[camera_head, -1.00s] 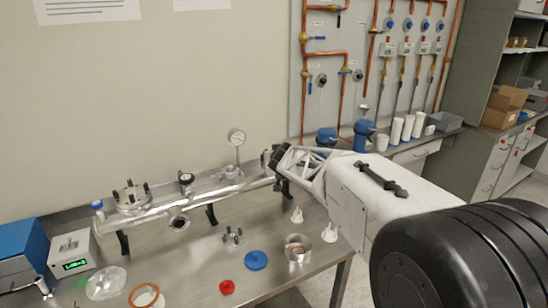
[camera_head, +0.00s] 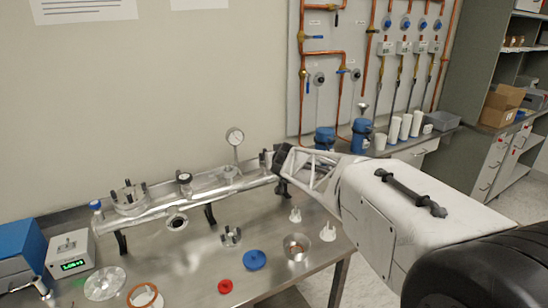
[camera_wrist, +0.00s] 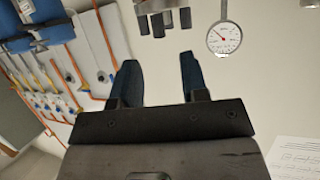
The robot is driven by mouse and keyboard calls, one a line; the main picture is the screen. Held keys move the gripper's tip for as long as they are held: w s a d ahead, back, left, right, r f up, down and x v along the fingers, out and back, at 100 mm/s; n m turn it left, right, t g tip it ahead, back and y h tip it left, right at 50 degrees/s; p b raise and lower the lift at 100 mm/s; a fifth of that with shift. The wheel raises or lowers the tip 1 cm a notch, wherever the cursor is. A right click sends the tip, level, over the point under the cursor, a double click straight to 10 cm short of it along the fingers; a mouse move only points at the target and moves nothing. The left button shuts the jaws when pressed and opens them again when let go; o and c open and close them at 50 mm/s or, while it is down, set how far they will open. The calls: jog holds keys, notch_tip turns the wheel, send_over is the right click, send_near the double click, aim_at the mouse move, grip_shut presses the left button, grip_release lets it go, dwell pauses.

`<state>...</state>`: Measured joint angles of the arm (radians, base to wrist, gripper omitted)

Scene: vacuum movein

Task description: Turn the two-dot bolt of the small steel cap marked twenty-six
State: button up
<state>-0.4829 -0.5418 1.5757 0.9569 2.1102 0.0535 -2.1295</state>
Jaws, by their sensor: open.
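My gripper (camera_head: 279,170) is at the right end of the long steel tube (camera_head: 160,212) on the bench. In the wrist view its two dark fingers (camera_wrist: 157,82) stand apart with nothing between them. A metal fitting with several short prongs (camera_wrist: 163,18) shows beyond the fingertips, cut by the top edge. In the head view a grey upright part (camera_head: 266,159) shows just left of my gripper, which partly hides that end of the tube. I cannot read the number twenty-six or any bolt dots, so I cannot tell which fitting is the named cap.
A pressure gauge (camera_head: 234,137) rises from the tube; it also shows in the wrist view (camera_wrist: 224,37). A bolted flange (camera_head: 130,199) tops the tube's left part. A clamp (camera_head: 231,237), blue cap (camera_head: 254,260), red cap (camera_head: 225,286) and steel cup (camera_head: 296,247) lie in front.

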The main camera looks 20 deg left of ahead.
jog(key=shift+v, duration=1.3)
jog(key=shift+c, duration=1.2)
jog(key=shift+f, duration=0.15)
jog(key=shift+c, duration=0.3)
jog(key=shift+w, duration=0.1)
jog(key=shift+w+d+f+n+g+y, duration=0.55)
jog(key=shift+n+y, duration=0.5)
jog(key=shift+y, duration=0.4)
jog(key=shift+w+d+f+n+g+y, duration=0.5)
jog(key=shift+f+n+y, duration=0.2)
jog(key=shift+n+y, duration=0.6)
jog(key=shift+w+d+f+n+g+y, duration=0.55)
jog(key=shift+n+y, duration=0.3)
jog(key=shift+y, duration=0.8)
